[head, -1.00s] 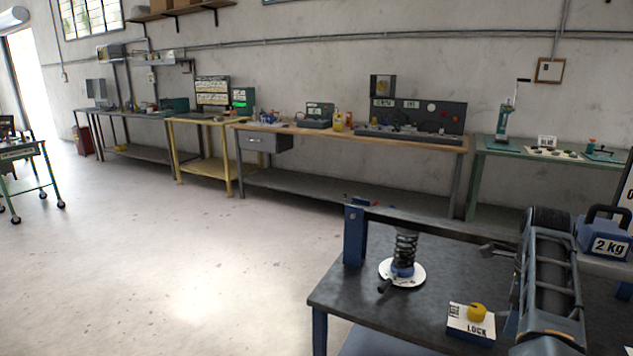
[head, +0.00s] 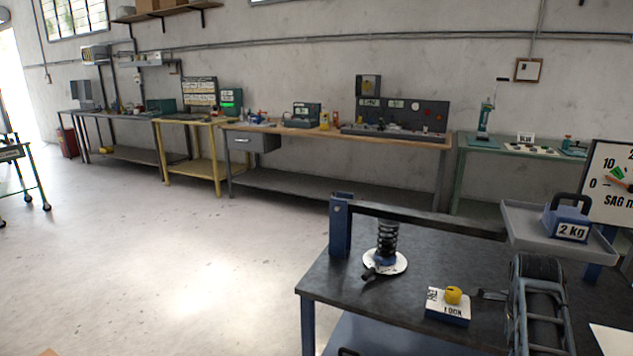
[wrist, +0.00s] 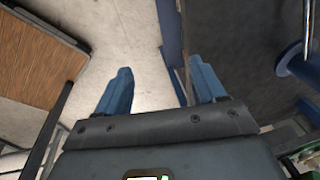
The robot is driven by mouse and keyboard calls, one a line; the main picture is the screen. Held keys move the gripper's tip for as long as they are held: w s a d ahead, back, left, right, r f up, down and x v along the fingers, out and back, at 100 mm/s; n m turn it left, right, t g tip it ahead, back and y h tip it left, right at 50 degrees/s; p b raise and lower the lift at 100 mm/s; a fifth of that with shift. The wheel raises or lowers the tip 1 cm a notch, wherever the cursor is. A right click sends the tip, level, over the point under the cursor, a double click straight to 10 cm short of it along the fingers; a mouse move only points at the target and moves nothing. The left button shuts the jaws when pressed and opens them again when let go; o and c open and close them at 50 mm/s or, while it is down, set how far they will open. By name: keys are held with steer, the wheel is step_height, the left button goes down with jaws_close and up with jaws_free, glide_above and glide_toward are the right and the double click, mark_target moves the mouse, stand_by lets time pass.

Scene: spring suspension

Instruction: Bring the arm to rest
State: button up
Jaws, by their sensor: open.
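My arm (head: 540,310) shows at the lower right of the head view, low in front of the dark workbench (head: 400,215). My gripper (wrist: 160,88) is in the wrist view, with two blue fingers spread apart and nothing held between them. Pale floor and a blue post lie beyond the fingers. I cannot make out the fingertips in the head view.
On the bench stand a black spring (head: 388,238) on a white disc and a LOCK block (head: 448,312) with a yellow knob. A 2 kg weight (head: 568,222) sits on a grey tray (head: 522,222) beside a sag dial (head: 612,180). Open floor lies left.

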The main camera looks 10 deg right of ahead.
steer(key=s+f+n+t+h, duration=0.3)
steer(key=s+f+n, duration=0.4)
steer(key=s+f, duration=0.3)
steer(key=s+a+n+t, duration=0.4)
steer(key=s+a+n, duration=0.45)
steer(key=s, duration=0.35)
steer(key=s+a+r+n+t+y, duration=0.35)
steer(key=s+a+r+n, duration=0.25)
steer(key=s+a+r, duration=0.4)
steer(key=s+a+r+n+t, duration=0.1)
steer(key=s+a+r, duration=0.3)
steer(key=r, duration=0.3)
steer(key=s+a+r+n+t+y, duration=0.1)
steer(key=s+a+r+n+t, duration=0.1)
steer(key=s+a+r, duration=0.3)
steer(key=shift+s+r, duration=0.65)
steer(key=shift+r, duration=0.2)
